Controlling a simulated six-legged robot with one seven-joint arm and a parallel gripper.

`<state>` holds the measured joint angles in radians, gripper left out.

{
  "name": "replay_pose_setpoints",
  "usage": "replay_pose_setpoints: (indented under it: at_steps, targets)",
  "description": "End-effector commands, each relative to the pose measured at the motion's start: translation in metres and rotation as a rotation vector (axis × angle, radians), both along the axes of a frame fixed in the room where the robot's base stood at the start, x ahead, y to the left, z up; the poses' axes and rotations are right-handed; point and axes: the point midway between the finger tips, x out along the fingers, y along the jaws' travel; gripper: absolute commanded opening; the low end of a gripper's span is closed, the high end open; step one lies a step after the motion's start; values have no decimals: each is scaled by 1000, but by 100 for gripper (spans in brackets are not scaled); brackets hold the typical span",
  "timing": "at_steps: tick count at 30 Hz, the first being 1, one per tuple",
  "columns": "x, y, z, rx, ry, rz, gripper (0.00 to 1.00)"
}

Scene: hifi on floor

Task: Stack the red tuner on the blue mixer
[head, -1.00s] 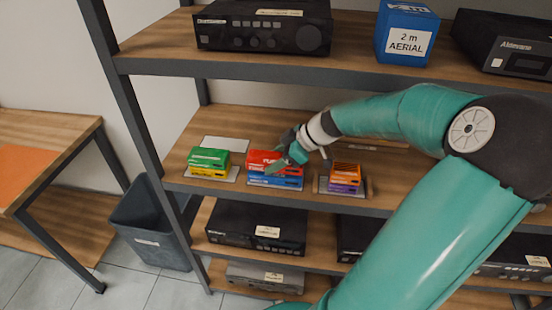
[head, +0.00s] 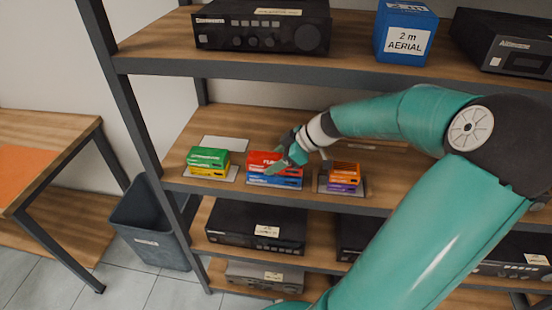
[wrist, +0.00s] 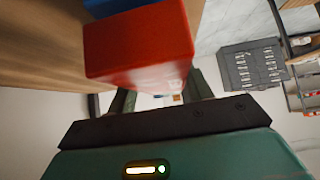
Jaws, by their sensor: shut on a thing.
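The red tuner (head: 265,160) sits on top of the blue mixer (head: 268,181) on the middle shelf, in the head view. In the wrist view the red tuner (wrist: 140,45) fills the upper middle, with a strip of the blue mixer (wrist: 108,7) above it. My gripper (head: 284,164) is at the right side of the red tuner, and its fingers are shut on it. The far finger and the exact contact are hidden in the head view.
A green box on a yellow one (head: 208,162) stands to the left on a white sheet. An orange box on a purple one (head: 343,177) stands to the right. The upper shelf (head: 350,66) lies above, and a shelf post (head: 130,115) is at the left.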

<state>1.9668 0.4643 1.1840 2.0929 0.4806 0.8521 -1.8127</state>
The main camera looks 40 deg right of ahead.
Motion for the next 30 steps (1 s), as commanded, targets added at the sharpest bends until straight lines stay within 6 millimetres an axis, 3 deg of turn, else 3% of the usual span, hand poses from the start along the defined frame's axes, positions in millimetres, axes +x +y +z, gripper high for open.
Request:
replay_pose_setpoints:
  at_steps: [20,21,24,30]
  targets:
    - [0,0,-6,0,0,0,21]
    - [0,0,-6,0,0,0,59]
    - [0,0,-6,0,0,0,76]
    - [0,0,-6,0,0,0,76]
